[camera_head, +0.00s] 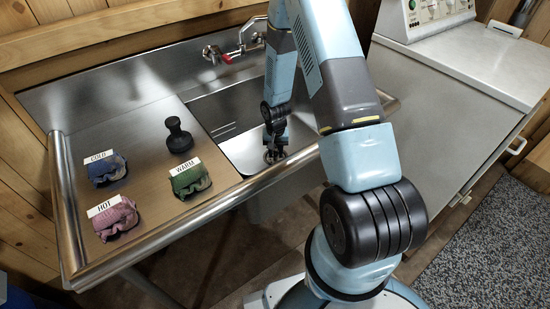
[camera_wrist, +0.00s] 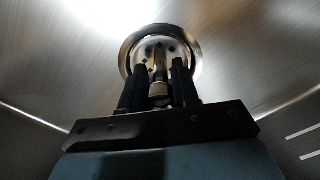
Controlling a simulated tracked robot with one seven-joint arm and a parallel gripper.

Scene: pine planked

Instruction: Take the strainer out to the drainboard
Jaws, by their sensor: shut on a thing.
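The strainer (camera_wrist: 158,52) is a round metal basket with a central post, seen in the wrist view at the drain in the sink floor. My gripper (camera_wrist: 158,85) is shut on the strainer's post, one dark finger on each side. In the head view my gripper (camera_head: 274,150) reaches down into the sink basin (camera_head: 225,115), and the strainer (camera_head: 270,158) shows only in part below it. I cannot tell whether the strainer is seated in the drain or slightly raised. The drainboard (camera_head: 140,130) is the flat metal surface left of the basin.
On the drainboard lie a blue cloth (camera_head: 106,172) marked COLD, a green cloth (camera_head: 190,180) marked WARM, a pink cloth (camera_head: 115,217) marked HOT, and a black stopper (camera_head: 178,136). A raised metal rim (camera_head: 225,206) edges the front. The faucet (camera_head: 245,42) stands behind the basin.

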